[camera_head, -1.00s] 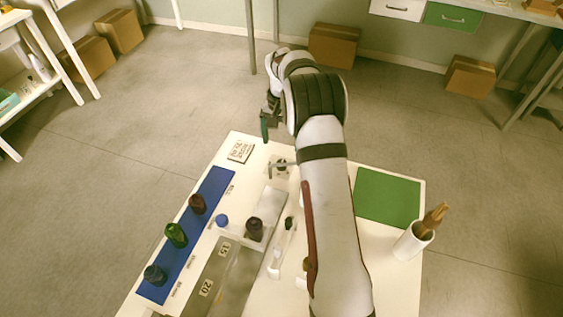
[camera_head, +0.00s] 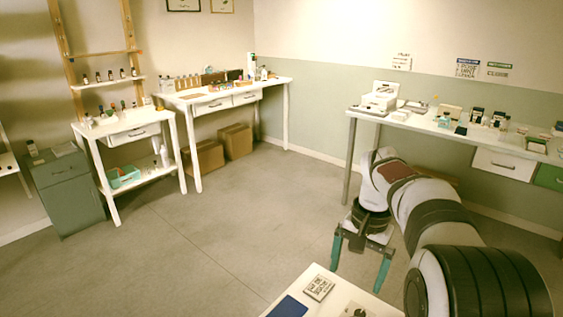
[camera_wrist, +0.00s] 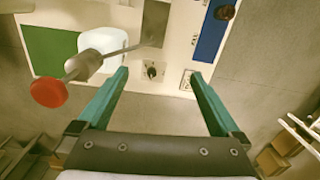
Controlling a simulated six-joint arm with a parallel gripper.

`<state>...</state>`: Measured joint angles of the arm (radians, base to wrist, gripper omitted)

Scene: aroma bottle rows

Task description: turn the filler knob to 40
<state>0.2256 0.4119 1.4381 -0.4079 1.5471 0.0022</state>
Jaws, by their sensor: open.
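A small dark knob (camera_wrist: 152,70) sits on a pale plate on the table, seen from above in the wrist view. Any numbers around it are too small to read. My gripper (camera_wrist: 160,78) is open and empty, its two green fingers apart, with the knob showing between and beyond the tips. In the head view my gripper (camera_head: 357,272) hangs fingers down near the table's far end. There only part of a pale plate (camera_head: 362,309) shows at the bottom edge, and the knob is mostly cut off.
In the wrist view a red round handle on a metal rod (camera_wrist: 48,92) stands left of my fingers, near a white rounded body (camera_wrist: 103,42). A blue mat (camera_wrist: 212,33) and dark bottle (camera_wrist: 225,12) are at upper right. A small sign (camera_head: 318,287) lies on the table.

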